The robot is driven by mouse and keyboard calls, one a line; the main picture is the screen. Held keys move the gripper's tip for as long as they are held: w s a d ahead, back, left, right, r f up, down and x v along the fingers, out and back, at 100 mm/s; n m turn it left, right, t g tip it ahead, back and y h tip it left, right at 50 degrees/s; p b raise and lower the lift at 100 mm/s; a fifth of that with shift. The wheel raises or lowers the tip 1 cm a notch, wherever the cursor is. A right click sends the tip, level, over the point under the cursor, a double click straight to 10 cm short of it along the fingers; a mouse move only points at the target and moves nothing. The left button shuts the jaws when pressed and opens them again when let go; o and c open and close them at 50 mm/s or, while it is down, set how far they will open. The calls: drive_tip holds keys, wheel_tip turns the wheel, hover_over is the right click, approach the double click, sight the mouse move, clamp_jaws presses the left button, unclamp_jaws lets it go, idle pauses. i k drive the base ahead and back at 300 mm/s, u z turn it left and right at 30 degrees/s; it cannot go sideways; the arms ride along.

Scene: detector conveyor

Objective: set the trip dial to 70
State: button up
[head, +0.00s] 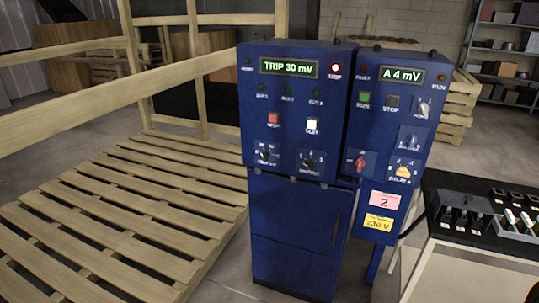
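A blue control cabinet (295,225) stands in the middle of the head view. Its green-lit display (289,68) reads "TRIP 30 mV", and a red lamp (335,68) glows beside it. Low on its panel are two black rotary knobs, a left knob (267,153) and a right knob (312,162). Their scale marks and labels are too small to read surely, so I cannot tell which one is the trip dial. My gripper is not in view.
An adjoining blue box (390,130) on the right has a display (402,75) reading "A 4 mV", a red knob (360,163) and other controls. A wooden pallet (120,215) with rails lies left. A bench (470,255) with small items stands at the right.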

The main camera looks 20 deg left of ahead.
sight(265, 155)
drive_tip(key=u, duration=0.8)
drive_tip(key=i, duration=0.6)
drive_tip(key=u, duration=2.1)
